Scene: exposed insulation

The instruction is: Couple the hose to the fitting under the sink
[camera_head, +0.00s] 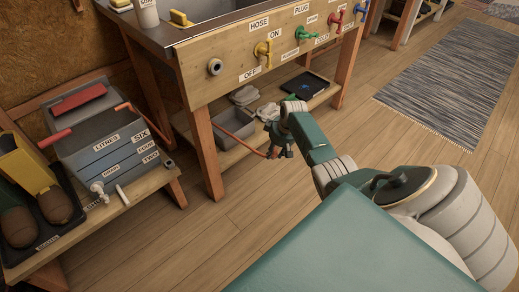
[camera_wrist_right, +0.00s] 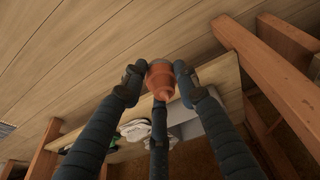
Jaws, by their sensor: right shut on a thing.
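My right gripper (camera_head: 277,142) hangs in front of the sink bench, below and to the right of the round grey fitting (camera_head: 215,67) on the wooden front panel. In the wrist view its dark fingers (camera_wrist_right: 159,80) are shut around an orange tapered hose end (camera_wrist_right: 161,78). In the head view a thin orange-red hose (camera_head: 240,143) runs left from the gripper towards the bench leg. The hose end is apart from the fitting, and the fingers partly hide it. My left gripper is not in view.
The panel has a yellow tap (camera_head: 263,51), a green tap (camera_head: 304,35) and labels. A grey bin (camera_head: 233,125) and cloths (camera_head: 244,95) sit on the lower shelf. A wooden leg (camera_head: 206,153) stands left of the gripper. A blue-grey box (camera_head: 107,140) stands on a low bench. The floor in front is clear.

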